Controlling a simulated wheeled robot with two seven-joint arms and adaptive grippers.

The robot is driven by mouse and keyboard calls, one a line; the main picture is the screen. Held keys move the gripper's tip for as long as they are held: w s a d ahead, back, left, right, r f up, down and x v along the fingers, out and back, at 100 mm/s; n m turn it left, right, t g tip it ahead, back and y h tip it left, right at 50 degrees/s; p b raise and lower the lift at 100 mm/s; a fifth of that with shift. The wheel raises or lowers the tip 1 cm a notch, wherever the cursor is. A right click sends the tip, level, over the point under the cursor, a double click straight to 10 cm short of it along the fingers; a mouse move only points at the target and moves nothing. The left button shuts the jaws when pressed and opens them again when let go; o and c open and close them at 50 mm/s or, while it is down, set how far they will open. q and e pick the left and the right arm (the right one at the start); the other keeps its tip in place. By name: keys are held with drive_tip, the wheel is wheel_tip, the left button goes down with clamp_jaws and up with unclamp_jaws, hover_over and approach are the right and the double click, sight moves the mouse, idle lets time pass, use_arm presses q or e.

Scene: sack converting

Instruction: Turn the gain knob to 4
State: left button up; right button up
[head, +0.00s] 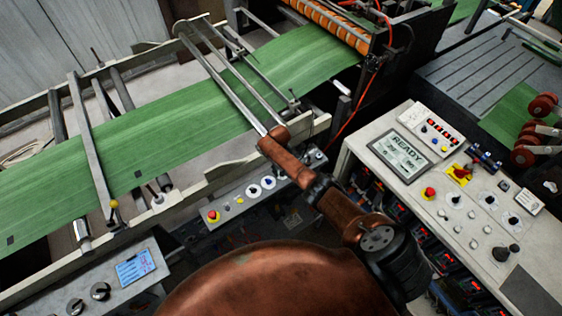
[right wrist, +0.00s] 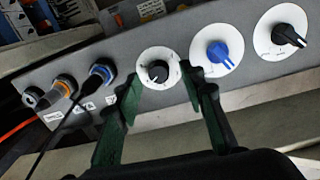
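In the right wrist view, a small black knob (right wrist: 158,72) sits on a round white dial on a grey panel. My right gripper (right wrist: 162,78) is open, its two dark green fingers either side of this knob, with gaps showing between them and it. A blue knob (right wrist: 218,53) and a larger black knob (right wrist: 288,36) stand to its right on white dials. I cannot read which knob is labelled gain, or its setting. In the head view, my right gripper is hidden and my brown arm covers part of the dial panel (head: 236,212). My left gripper is not in view.
Cable connectors (right wrist: 102,73) sit left of the dials, close to the left finger. In the head view, a green web (head: 150,140) runs over rollers behind the panel. A console (head: 440,215) with a READY screen (head: 403,153) and buttons stands right of my arm.

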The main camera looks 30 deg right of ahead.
sight(281, 173)
wheel_tip(281, 173, up, 10)
drive_tip(key=shift+a+r, duration=0.15)
drive_tip(key=shift+r, duration=0.05)
idle(0.6)
